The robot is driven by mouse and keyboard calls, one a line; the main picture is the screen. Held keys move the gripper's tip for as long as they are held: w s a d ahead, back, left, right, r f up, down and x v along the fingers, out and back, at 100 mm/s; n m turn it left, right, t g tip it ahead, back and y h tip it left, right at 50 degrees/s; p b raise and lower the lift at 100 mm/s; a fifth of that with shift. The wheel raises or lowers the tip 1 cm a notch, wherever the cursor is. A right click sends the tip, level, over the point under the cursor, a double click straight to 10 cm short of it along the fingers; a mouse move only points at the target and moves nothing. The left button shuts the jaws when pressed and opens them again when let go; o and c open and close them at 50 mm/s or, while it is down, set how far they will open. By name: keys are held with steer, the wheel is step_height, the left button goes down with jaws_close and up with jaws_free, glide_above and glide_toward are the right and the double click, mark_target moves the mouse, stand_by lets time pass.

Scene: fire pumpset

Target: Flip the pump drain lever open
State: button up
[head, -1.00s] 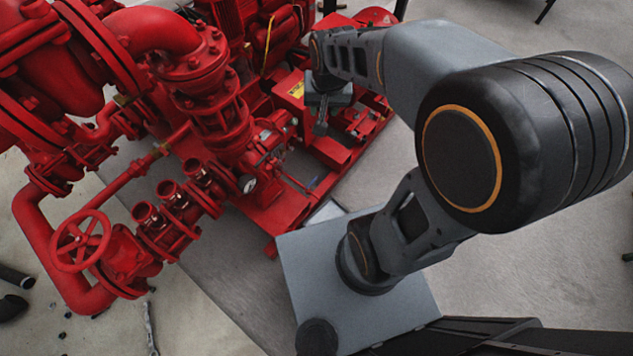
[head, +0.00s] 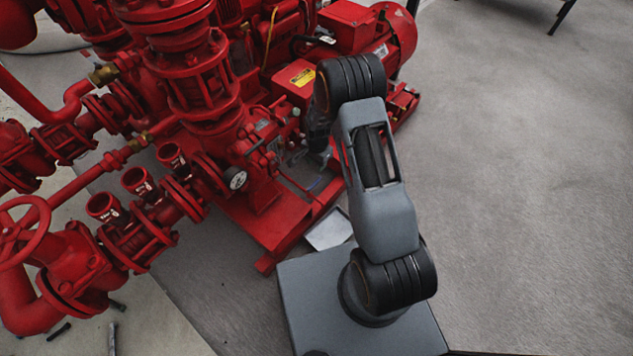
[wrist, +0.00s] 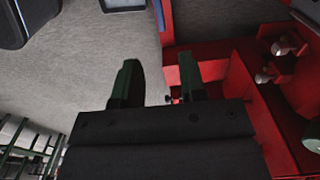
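My gripper (wrist: 158,82) is open in the wrist view, with two dark green fingers apart and nothing clearly held between them. It is over the edge between grey floor and the red pump base (wrist: 225,55). A small dark bluish part (wrist: 168,99) shows between the fingers, low down and partly hidden by my gripper's body. I cannot tell whether it is the drain lever. In the head view, the red pump (head: 250,160) stands at the centre left. My arm reaches its right side and mostly hides my gripper there. The drain lever cannot be clearly made out.
A pressure gauge (head: 235,179) is on the pump's near side. A red handwheel (head: 22,232) and several pipes fill the left. A red motor (head: 375,40) stands behind my arm. A pale tray (head: 328,229) lies on the floor near the base.

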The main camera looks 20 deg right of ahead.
mark_target(317, 181)
step_height(317, 181, down, 11)
steer(key=b, duration=0.3)
jaws_close()
stand_by(0.5)
